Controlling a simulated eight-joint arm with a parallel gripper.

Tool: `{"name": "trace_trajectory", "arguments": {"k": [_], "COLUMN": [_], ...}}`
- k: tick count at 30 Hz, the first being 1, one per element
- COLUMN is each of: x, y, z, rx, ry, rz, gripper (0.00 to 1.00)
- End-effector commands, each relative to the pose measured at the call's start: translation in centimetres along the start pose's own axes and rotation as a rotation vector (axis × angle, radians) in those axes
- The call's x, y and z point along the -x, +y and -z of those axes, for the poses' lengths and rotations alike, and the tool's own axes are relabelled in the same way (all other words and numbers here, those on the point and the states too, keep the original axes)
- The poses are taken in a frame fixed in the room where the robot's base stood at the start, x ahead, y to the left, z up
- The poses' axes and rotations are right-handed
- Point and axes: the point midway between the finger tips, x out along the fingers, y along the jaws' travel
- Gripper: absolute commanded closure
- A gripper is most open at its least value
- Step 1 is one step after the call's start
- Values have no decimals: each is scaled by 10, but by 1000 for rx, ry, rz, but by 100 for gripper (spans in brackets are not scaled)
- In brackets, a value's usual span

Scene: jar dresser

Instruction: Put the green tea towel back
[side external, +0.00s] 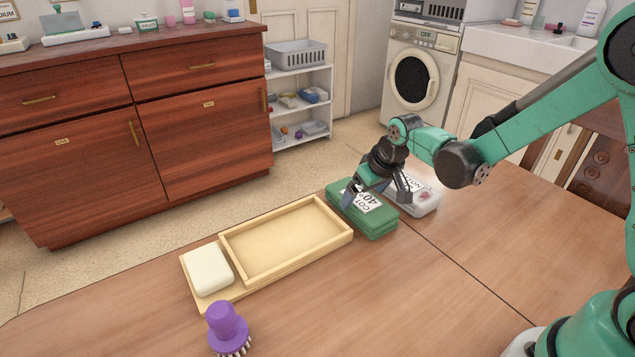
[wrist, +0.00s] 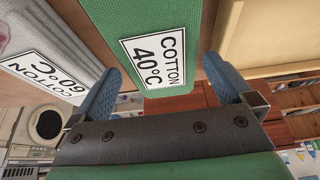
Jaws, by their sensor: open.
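The folded green tea towel (side external: 376,222) lies on the wooden table just right of the wooden tray (side external: 228,284). It carries a white label reading COTTON 40°C, which shows clearly in the wrist view on the green cloth (wrist: 184,14). My gripper (side external: 381,193) is over the towel, fingers pointing down. In the wrist view its two blue fingertips (wrist: 158,82) are apart, one on each side of the towel, with nothing gripped. Whether the fingers touch the towel cannot be told. The tray's framed compartment (side external: 335,237) is empty.
A whitish folded cloth labelled COTTON 60°C (side external: 428,203) lies close to the right of the green towel. A cream soap-like block (side external: 208,270) sits on the tray's left end. A purple brush (side external: 227,325) stands in front. The table's right side is clear.

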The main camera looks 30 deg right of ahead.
Motion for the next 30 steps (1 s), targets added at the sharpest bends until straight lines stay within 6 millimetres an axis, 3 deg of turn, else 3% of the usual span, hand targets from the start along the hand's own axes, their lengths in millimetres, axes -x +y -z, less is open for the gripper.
{"name": "trace_trajectory", "arguments": {"k": [12,22,30], "x": [68,95,133], "y": [0,-1,-14], "z": [0,-2,-38], "rx": [0,0,1], "ry": [0,6,112], "rz": [0,0,-3], "gripper": [0,0,0]}}
